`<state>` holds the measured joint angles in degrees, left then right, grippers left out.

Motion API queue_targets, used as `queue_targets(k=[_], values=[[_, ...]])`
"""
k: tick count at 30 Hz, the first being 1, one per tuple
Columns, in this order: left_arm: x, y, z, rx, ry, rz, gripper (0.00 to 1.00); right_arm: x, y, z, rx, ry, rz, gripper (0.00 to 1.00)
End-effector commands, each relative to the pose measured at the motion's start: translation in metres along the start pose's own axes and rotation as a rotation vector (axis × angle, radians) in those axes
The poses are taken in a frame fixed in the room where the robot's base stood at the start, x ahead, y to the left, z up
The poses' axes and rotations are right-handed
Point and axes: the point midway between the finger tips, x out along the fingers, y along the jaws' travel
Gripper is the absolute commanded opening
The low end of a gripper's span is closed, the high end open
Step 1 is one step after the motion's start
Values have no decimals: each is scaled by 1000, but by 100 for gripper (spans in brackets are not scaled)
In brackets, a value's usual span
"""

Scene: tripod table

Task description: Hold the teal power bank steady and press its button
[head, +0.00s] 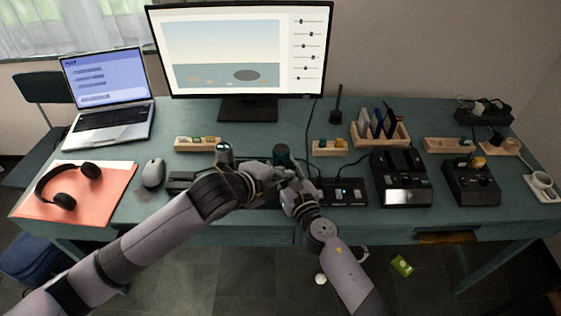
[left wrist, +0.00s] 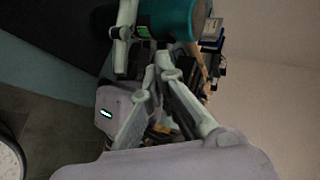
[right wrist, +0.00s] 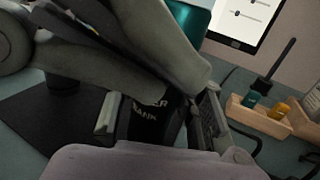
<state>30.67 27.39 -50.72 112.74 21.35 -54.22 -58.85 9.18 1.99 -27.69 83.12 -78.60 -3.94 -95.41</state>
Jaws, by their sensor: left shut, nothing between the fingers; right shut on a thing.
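The teal part also shows in the left wrist view (left wrist: 176,16). My left gripper (head: 272,172) is shut and empty, close beside the power bank. In the left wrist view its fingertips (left wrist: 157,66) are just below the teal part; I cannot tell whether they touch. The button is not visible.
A monitor (head: 248,110) stands behind. A wooden tray (head: 330,148), a card rack (head: 380,139) and black devices (head: 402,195) lie to the right. A mouse (head: 153,173), headphones (head: 68,185) and a laptop (head: 108,118) are at the left. My left arm crosses close above the right gripper.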

Motion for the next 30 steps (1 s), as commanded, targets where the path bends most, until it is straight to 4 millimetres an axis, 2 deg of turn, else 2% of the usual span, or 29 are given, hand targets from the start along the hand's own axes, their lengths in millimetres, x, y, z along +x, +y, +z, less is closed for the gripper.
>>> queue_targets(k=[30], values=[[7,-5,5,0,0,0,0,0,0,0,0,1,0,0]])
